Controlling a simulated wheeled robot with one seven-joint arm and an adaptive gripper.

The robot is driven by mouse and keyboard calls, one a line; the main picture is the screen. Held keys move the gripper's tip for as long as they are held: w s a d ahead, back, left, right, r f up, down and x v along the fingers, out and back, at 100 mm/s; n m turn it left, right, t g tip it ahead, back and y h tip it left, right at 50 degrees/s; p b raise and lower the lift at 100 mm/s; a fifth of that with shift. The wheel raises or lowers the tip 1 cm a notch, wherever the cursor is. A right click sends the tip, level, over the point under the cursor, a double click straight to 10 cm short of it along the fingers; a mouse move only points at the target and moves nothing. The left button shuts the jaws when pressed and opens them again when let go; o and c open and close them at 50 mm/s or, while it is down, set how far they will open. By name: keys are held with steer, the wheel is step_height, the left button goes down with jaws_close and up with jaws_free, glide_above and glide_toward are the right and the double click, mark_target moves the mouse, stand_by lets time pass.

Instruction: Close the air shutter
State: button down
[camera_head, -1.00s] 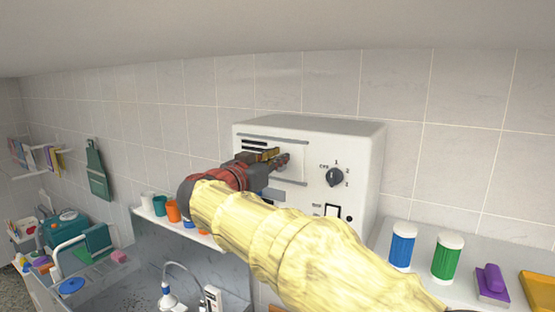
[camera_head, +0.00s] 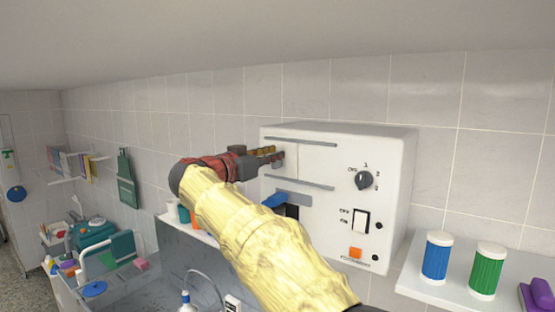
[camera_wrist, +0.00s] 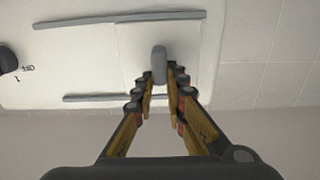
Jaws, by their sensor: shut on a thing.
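The air shutter is a white sliding panel (camera_head: 290,163) between two grey rails on the front of a white box (camera_head: 330,210). It sits at the left end of the rails, and no dark vent slots show. In the wrist view the panel (camera_wrist: 132,55) carries a grey upright handle (camera_wrist: 159,62). My gripper (camera_head: 278,157) is at the panel's left part, in front of the box. In the wrist view my gripper (camera_wrist: 161,82) has its fingers on either side of the handle, shut on it. The fingers hide part of the handle's lower end.
The box also has a black knob (camera_head: 363,180), a white switch (camera_head: 360,221), an orange button (camera_head: 355,253) and a blue lever (camera_head: 280,200). A blue jar (camera_head: 436,257) and a green jar (camera_head: 487,270) stand on the right shelf. Cups stand on the left shelf.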

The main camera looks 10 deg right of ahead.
steer(key=shift+a+r, duration=0.1)
steer(key=c, duration=1.8)
jaws_free()
steer(key=shift+w+a, duration=0.1)
steer(key=v, duration=1.2)
